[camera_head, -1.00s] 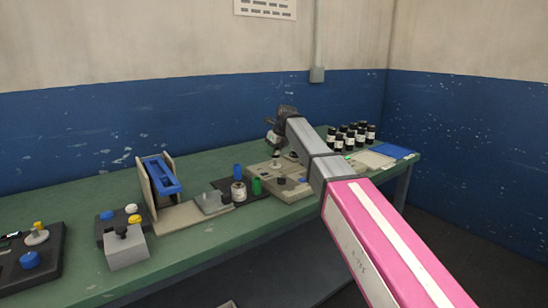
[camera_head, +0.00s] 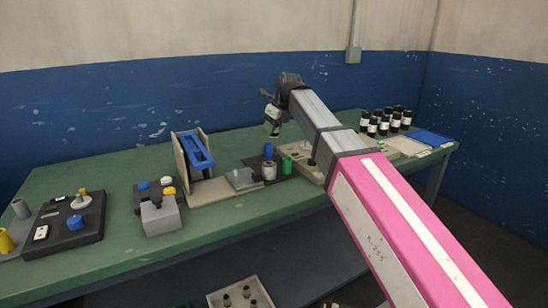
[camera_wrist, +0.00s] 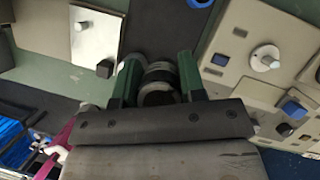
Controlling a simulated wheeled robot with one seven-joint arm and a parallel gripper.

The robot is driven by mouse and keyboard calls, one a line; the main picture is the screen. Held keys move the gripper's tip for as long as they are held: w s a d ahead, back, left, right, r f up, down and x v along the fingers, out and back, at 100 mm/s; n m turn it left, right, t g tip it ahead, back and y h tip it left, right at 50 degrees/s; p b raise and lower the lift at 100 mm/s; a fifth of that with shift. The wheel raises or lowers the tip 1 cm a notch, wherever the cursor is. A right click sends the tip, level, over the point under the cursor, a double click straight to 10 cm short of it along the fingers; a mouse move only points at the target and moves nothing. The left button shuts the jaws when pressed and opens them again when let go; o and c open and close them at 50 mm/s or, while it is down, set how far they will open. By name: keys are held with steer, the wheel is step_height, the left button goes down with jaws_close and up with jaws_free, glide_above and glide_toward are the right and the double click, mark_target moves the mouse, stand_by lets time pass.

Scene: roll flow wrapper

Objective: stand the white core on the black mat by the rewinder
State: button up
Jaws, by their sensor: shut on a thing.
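My gripper (camera_wrist: 158,82) is shut on a round, ring-ended thing (camera_wrist: 157,77) between its green fingers in the wrist view. It is in shade, dark with a pale grey rim; I cannot tell its true colour. In the head view, my gripper (camera_head: 272,126) hangs above the bench over the black mat (camera_head: 252,162), and its held thing is not clear. The mat bears a blue cylinder (camera_head: 268,151), a green cylinder (camera_head: 287,165) and a short whitish cylinder (camera_head: 269,171). The rewinder (camera_head: 311,174) stands right of the mat, partly behind my arm. Its metal spindle (camera_wrist: 265,58) is bare.
A grey plate (camera_head: 240,179) and a blue-topped stand (camera_head: 196,151) lie left of the mat. Several black bottles (camera_head: 385,121) stand at the right, beside a blue sheet (camera_head: 432,139). A grey block (camera_head: 160,216) sits farther left. The bench front is mostly clear.

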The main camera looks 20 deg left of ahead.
steer(key=s+a+f+n+g, duration=0.2)
steer(key=s+a+n, duration=0.15)
steer(key=s, duration=0.45)
steer(key=shift+n, duration=0.25)
steer(key=w+d+f, duration=0.1)
steer(key=w+f, duration=0.1)
steer(key=w, duration=0.1)
steer(key=w+d+f, duration=0.1)
steer(key=w+f, duration=0.1)
steer(key=w, duration=0.2)
steer(key=w+d+f, duration=0.1)
steer(key=w+f, duration=0.1)
steer(key=w, duration=0.1)
steer(key=shift+w+d+f, duration=0.25)
steer(key=shift+w+f, duration=0.1)
steer(key=shift+f, duration=2.15)
steer(key=shift+f, duration=0.15)
steer(key=o, duration=1)
steer(key=v, duration=1.2)
steer(key=shift+s+d, duration=0.15)
steer(key=shift+d, duration=0.05)
